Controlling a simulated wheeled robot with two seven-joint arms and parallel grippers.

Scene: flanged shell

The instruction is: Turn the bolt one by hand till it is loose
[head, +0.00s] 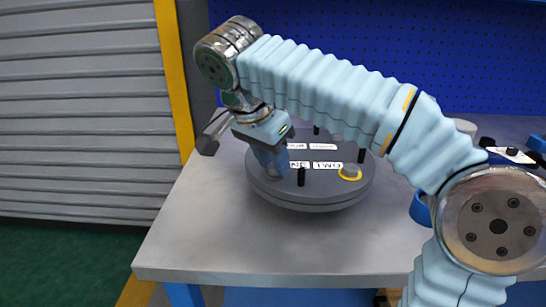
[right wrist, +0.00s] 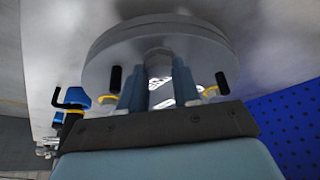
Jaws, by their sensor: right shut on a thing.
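A round grey flanged shell lid (head: 318,200) lies on the table, with labels and black upright pins on top. My right gripper (head: 273,165) reaches down onto its left side, beside the partly covered label ONE (head: 300,165). In the right wrist view its two fingers (right wrist: 158,85) are shut on a grey bolt head (right wrist: 158,58), which I take to be bolt one. The head view hides that bolt behind the fingers. Bolt two (head: 350,171), in a yellow ring, stands right of the label TWO (head: 327,165). My left gripper is not in view.
The grey table (head: 200,240) is clear at the front and left. A blue round thing (head: 420,209) stands to the right, partly behind my arm. Tools (head: 512,155) lie at the far right. Black pins (head: 301,177) rise close to the gripper.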

